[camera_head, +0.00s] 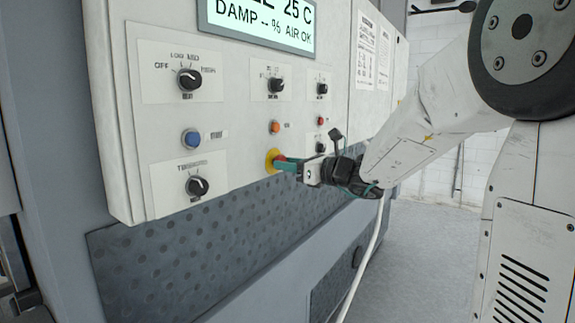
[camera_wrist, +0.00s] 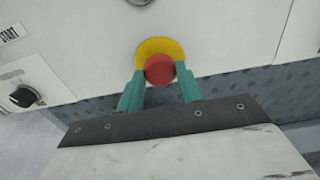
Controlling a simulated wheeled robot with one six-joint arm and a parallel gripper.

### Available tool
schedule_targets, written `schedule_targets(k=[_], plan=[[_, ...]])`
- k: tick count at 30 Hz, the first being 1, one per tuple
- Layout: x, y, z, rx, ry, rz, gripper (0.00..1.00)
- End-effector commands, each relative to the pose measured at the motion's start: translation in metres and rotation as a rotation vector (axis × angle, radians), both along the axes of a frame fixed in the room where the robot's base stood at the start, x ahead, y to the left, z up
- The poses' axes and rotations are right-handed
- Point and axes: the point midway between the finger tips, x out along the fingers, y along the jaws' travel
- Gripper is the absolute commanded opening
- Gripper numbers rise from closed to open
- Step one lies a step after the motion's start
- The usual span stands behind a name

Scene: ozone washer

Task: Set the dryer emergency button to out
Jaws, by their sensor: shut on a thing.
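The dryer emergency button is a red round knob on a yellow ring. In the head view the yellow ring (camera_head: 271,160) sits low on the white control panel, with the red knob (camera_head: 281,158) mostly hidden by my gripper. In the wrist view the red knob (camera_wrist: 159,70) is at the upper middle, in front of its yellow ring (camera_wrist: 157,49). My gripper (camera_head: 283,163) has teal fingers that reach the button from the right. In the wrist view the fingers (camera_wrist: 160,80) are on either side of the red knob and shut on it.
The panel holds dark rotary knobs (camera_head: 189,79), a blue button (camera_head: 191,138), an orange button (camera_head: 274,127) and a display (camera_head: 262,25) above. A black dial (camera_wrist: 22,96) is left in the wrist view. A pale hose (camera_head: 366,262) hangs below my wrist. Floor at right is clear.

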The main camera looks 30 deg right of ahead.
Motion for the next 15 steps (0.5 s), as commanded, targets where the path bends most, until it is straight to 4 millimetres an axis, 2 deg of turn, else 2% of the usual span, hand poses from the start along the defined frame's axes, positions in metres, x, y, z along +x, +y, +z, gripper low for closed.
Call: schedule_targets(k=[1,2,3,4,15], plan=[[-0.0006,-0.0004,-0.0011,0.000,0.002,-0.001,0.00],[-0.0005,-0.0005,-0.0011,0.000,0.002,-0.001,0.44],[-0.0005,-0.0005,-0.0010,0.000,0.002,-0.001,0.55],[-0.0005,-0.0004,-0.0009,0.000,0.002,-0.001,0.59],[-0.0062,-0.0040,0.0000,-0.001,0.000,-0.002,0.59]])
